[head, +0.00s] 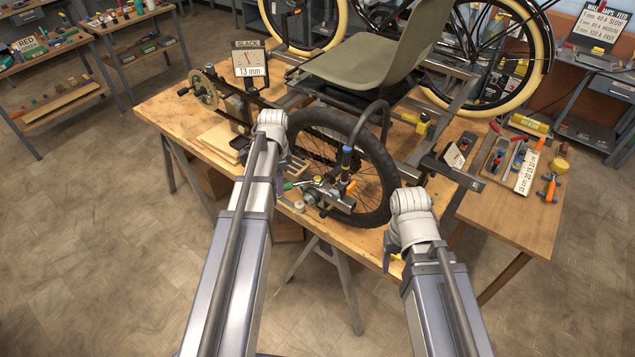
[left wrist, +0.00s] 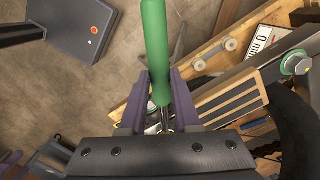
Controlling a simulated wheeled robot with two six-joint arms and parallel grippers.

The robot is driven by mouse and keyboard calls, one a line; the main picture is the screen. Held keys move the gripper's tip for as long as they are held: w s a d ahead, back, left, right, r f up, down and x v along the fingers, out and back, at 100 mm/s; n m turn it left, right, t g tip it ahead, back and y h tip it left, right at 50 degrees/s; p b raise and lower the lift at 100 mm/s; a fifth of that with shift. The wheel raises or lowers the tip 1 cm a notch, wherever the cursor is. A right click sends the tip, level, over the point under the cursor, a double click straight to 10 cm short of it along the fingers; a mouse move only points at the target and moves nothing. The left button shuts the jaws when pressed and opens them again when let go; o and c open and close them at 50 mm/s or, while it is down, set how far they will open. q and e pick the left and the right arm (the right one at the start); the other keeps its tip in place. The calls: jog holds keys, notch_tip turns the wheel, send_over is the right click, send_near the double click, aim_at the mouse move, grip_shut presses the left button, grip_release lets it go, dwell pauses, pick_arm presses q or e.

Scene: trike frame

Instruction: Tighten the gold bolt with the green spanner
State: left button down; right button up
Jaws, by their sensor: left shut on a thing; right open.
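The green spanner (left wrist: 155,45) is held between the purple fingers of my left gripper (left wrist: 163,88) in the left wrist view. Its green handle points away from the gripper, and its metal part lies low between the fingers. In the head view a small bit of green (head: 289,186) shows below my left gripper (head: 296,168), beside the wheel. A hex-headed bolt or nut with a green ring (left wrist: 295,63) is at the right of the left wrist view, apart from the spanner. I cannot make out a gold colour on it. My right gripper (head: 388,250) is open and mostly hidden by its arm.
The trike wheel (head: 372,165) and seat (head: 365,62) stand over the wooden workbench (head: 170,108). A gauge sign reading 13 mm (head: 250,62) stands at the back left.

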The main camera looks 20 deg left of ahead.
pick_arm(q)
jog(key=shift+r, duration=0.15)
dwell(0.5)
jog(key=shift+r+p, duration=1.4)
jog(key=shift+p, duration=0.15)
jog(key=shift+r, duration=0.1)
notch_tip(320, 180, up, 4)
jog(key=p, duration=0.4)
jog(key=shift+a, duration=0.1)
